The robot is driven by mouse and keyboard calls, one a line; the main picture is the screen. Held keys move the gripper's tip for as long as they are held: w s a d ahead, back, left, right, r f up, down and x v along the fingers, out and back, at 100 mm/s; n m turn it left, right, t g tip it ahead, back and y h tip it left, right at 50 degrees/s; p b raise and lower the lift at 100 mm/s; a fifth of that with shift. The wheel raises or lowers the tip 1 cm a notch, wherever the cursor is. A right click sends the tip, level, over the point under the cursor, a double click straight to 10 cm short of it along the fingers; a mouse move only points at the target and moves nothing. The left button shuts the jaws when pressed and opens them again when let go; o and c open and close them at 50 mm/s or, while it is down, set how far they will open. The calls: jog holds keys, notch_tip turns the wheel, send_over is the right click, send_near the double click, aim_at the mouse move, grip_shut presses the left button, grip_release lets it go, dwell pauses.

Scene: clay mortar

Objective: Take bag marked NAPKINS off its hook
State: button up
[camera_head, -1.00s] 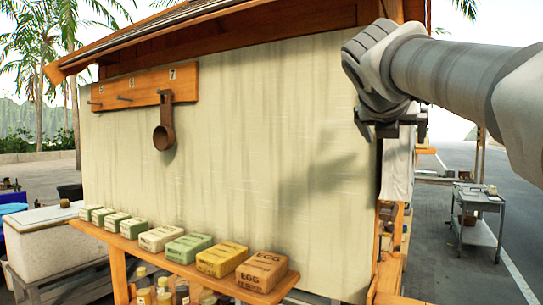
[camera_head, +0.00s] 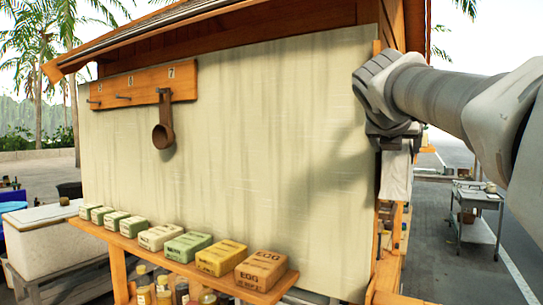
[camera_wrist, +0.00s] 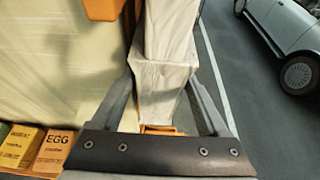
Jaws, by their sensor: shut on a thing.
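A pale cloth bag (camera_head: 396,175) hangs at the right edge of the stall wall, just below my gripper (camera_head: 392,138). In the wrist view the bag (camera_wrist: 162,85) lies between my two fingers (camera_wrist: 163,88), and the gripper is shut on it. No lettering shows on the bag, so I cannot read its mark. Its hook is hidden, and I cannot tell whether the bag still hangs on it.
Several labelled boxes, one marked EGG (camera_head: 261,270), line a shelf below. A grey cart (camera_head: 477,208) and a car (camera_wrist: 288,35) stand to the right, with open pavement between.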

jog(key=shift+r, duration=0.1)
grip_shut()
jog(key=s+d+r, duration=0.1)
jog(key=s+d, duration=0.9)
jog(key=d, duration=0.5)
jog(key=shift+r, duration=0.25)
